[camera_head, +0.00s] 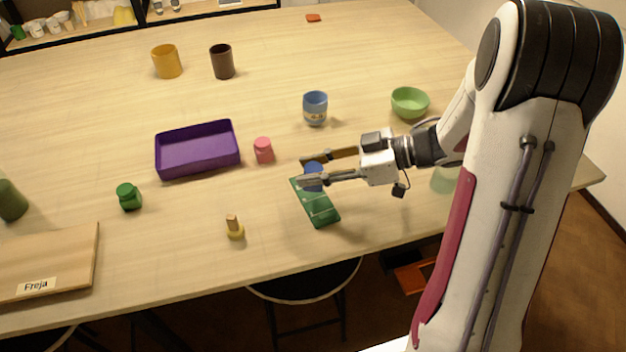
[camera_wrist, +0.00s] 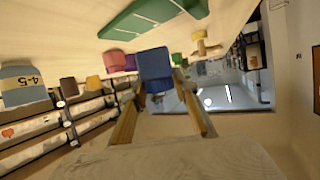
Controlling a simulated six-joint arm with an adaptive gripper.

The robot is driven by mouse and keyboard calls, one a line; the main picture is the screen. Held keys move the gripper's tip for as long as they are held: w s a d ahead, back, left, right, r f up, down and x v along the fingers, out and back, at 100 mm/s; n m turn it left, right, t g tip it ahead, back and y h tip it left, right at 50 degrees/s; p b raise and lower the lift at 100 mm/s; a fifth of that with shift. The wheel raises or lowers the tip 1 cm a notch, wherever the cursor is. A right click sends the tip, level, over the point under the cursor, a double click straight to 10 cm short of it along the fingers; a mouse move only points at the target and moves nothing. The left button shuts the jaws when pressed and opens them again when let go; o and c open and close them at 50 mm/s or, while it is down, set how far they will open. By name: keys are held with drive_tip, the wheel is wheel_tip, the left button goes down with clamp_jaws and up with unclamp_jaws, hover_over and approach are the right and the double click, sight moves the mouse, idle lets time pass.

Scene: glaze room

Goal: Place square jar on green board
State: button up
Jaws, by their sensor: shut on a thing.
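My gripper (camera_head: 303,172) reaches in from the right and is shut on a blue square jar (camera_head: 313,170), with one finger on each side of it. In the wrist view the blue jar (camera_wrist: 155,66) sits between the fingertips. The green board (camera_head: 322,211) is a narrow slab lying on the table, and the jar overlaps its far end in the head view. The board (camera_wrist: 150,20) shows apart from the jar in the wrist view. The near finger hides part of the jar and of the board's far end.
A pink jar (camera_head: 263,151) and purple tray (camera_head: 190,170) stand left of my gripper. A blue cup (camera_head: 315,108) and green bowl (camera_head: 409,102) stand behind it. A yellow-based wooden piece (camera_head: 235,229) and green jar (camera_head: 129,197) stand left of the board. The table's front edge is near.

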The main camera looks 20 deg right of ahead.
drive_tip(key=shift+f, duration=1.8)
drive_tip(key=shift+f, duration=0.1)
drive_tip(key=o, duration=1.3)
drive_tip(key=shift+v, duration=6.1)
drive_tip(key=shift+w+a, duration=0.1)
